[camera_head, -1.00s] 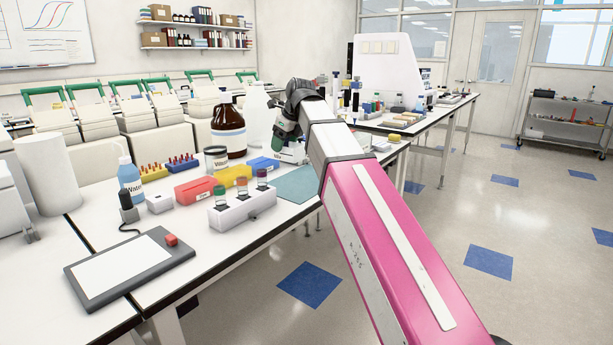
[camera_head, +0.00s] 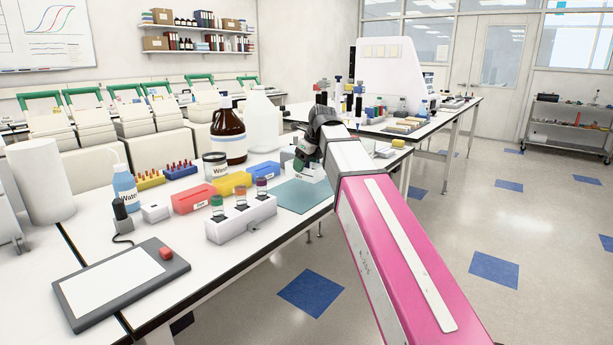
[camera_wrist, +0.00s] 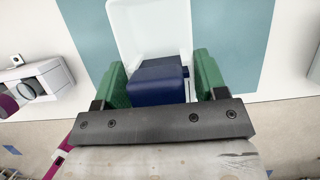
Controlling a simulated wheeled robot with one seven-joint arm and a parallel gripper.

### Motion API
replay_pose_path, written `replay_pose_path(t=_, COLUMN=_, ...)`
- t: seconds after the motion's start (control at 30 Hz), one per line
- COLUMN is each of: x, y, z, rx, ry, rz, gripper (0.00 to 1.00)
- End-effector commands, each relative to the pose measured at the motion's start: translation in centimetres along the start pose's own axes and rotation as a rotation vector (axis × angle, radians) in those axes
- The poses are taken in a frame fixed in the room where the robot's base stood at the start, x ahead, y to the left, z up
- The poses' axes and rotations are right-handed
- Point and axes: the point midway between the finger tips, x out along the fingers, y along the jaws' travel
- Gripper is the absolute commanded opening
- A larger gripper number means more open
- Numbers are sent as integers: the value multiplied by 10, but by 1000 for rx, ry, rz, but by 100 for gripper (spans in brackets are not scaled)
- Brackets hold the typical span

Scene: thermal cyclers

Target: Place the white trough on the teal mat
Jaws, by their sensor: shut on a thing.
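The white trough (camera_wrist: 150,28) is in front of my gripper (camera_wrist: 160,78) in the wrist view. The green fingers are shut on it, with a dark blue block (camera_wrist: 158,82) between them; I cannot tell whether the block is part of the trough. The teal mat (camera_wrist: 232,40) shows beneath and on both sides of the trough. In the head view the teal mat (camera_head: 300,198) lies near the bench's front edge, and my gripper (camera_head: 303,158) is over its far part. The trough (camera_head: 312,174) is partly hidden there by my arm, and its exact gap to the mat is unclear.
A white block with several capped vials (camera_head: 240,218) stands just left of the mat. Red (camera_head: 194,200), yellow (camera_head: 231,184) and blue (camera_head: 263,171) boxes stand behind it. A brown bottle (camera_head: 228,135) and a white jug (camera_head: 262,128) stand farther back.

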Motion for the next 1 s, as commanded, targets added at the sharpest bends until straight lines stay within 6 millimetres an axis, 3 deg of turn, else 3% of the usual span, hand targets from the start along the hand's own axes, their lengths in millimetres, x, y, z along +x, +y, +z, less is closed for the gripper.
replay_pose_path(t=0.23, x=11, y=-6, z=-4, rx=0, ry=0, rz=1, gripper=41)
replay_pose_path(t=0.5, x=39, y=-6, z=-17, rx=0, ry=0, rz=1, gripper=41)
replay_pose_path(t=0.9, x=44, y=-6, z=-18, rx=0, ry=0, rz=1, gripper=41)
replay_pose_path(t=0.93, x=43, y=-6, z=-18, rx=0, ry=0, rz=0, gripper=75)
replay_pose_path(t=1.0, x=43, y=-6, z=-18, rx=0, ry=0, rz=0, gripper=91)
